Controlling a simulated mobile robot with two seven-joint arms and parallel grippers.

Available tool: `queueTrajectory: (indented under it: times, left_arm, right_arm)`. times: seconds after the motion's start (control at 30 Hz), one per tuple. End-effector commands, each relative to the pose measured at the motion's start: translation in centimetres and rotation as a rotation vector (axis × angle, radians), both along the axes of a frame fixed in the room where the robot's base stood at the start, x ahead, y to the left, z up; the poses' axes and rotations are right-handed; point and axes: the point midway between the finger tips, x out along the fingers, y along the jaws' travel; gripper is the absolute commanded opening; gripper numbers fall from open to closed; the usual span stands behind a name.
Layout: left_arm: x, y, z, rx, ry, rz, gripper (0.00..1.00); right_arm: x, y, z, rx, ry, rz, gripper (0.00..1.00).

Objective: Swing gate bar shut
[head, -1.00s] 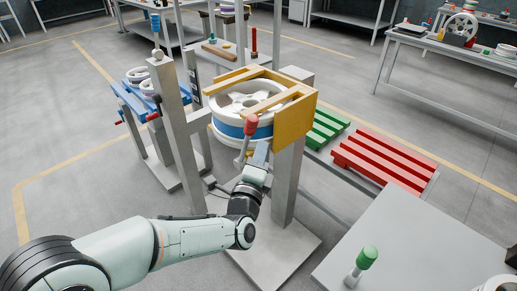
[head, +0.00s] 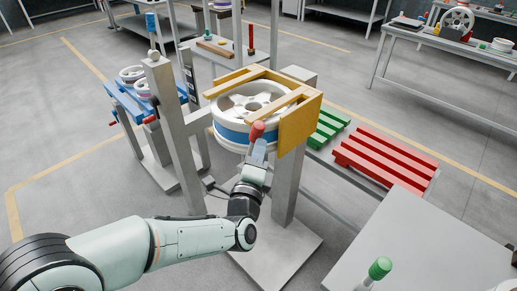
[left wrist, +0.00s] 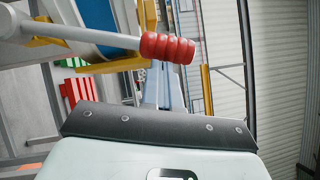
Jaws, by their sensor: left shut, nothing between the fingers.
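The gate bar's red ribbed grip (head: 257,131) is in front of the wheel at the yellow fork frame (head: 297,125). In the left wrist view the red grip (left wrist: 168,48) sits on the end of a grey rod (left wrist: 85,35) that comes in from the left. My left gripper (head: 258,151) is shut and empty, just below the red grip in the head view. In the left wrist view its fingers (left wrist: 164,85) point past the grip, very close to it. I cannot tell whether they touch. In the head view most of the rod is hidden. My right gripper is out of view.
A white and blue wheel (head: 235,132) lies within the yellow frame on a grey post (head: 287,185). A red slatted rack (head: 385,160) and a grey table (head: 400,245) are on the right.

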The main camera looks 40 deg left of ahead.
Motion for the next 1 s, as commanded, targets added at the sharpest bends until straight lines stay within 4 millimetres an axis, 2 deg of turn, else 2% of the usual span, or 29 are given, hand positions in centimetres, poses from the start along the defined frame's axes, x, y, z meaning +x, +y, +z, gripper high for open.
queueTrajectory:
  times: [0.23,0.4,0.63,1.0]
  left_arm:
    - [0.0,0.5,0.4,-0.023,0.003,0.001,0.00]
    - [0.2,2.8,2.0,-0.148,0.010,0.005,0.00]
    - [0.4,5.7,2.6,-0.315,0.024,0.004,0.00]
    - [0.4,6.2,2.3,-0.341,0.026,0.006,0.00]
  right_arm:
    - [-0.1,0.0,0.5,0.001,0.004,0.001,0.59]
    - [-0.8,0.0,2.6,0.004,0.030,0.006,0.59]
    - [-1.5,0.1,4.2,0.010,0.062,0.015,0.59]
    - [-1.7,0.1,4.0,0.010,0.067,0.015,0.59]
